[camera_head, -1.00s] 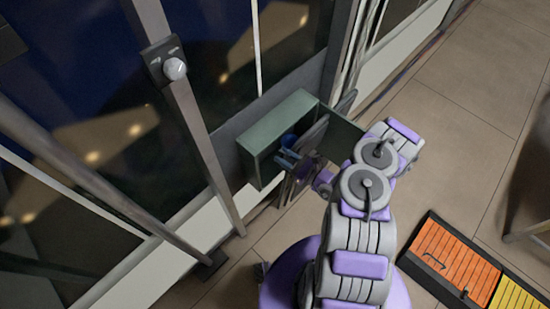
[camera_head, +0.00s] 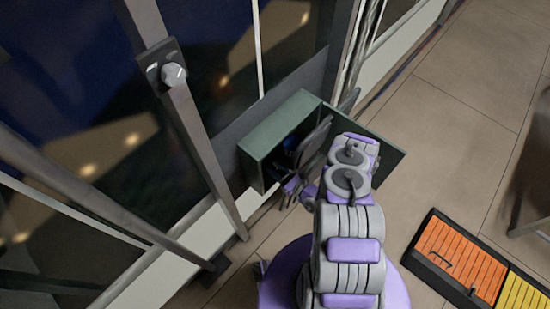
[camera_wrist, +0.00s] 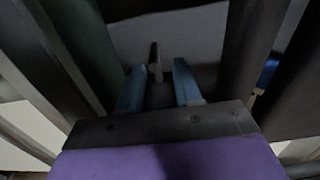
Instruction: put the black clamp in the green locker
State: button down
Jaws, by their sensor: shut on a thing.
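The green locker (camera_head: 270,133) is an open box low against the glass wall in the head view. Its door (camera_head: 378,156) stands swung open to the right. My gripper (camera_wrist: 157,88) has blue fingers and is shut on a slim dark thing (camera_wrist: 154,62), which I take for the black clamp; only part of it shows. In the head view the gripper is at the locker's open front, largely hidden by dark bars and my arm. I cannot tell whether the clamp is inside the locker.
A blue thing (camera_head: 290,142) shows inside the locker. A dark tray with orange (camera_head: 455,250) and yellow (camera_head: 522,293) slatted panels lies on the floor at right, a thin dark hook-shaped thing on the orange part. A slanted metal post (camera_head: 195,130) with a knob stands left. Floor beyond the door is clear.

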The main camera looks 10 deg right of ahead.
jog(key=w+f+b, duration=0.1)
jog(key=w, duration=0.1)
jog(key=w+f+b, duration=0.1)
jog(key=w+f, duration=0.1)
jog(key=w, duration=0.1)
jog(key=w+f+b, duration=0.1)
jog(key=w, duration=0.2)
jog(key=shift+a+f, duration=0.1)
jog(key=shift+f, duration=0.2)
jog(key=shift+a, duration=0.15)
jog(key=c, duration=1.2)
grip_release()
jog(key=shift+r, duration=0.1)
jog(key=o, duration=0.4)
jog(key=shift+d, duration=0.3)
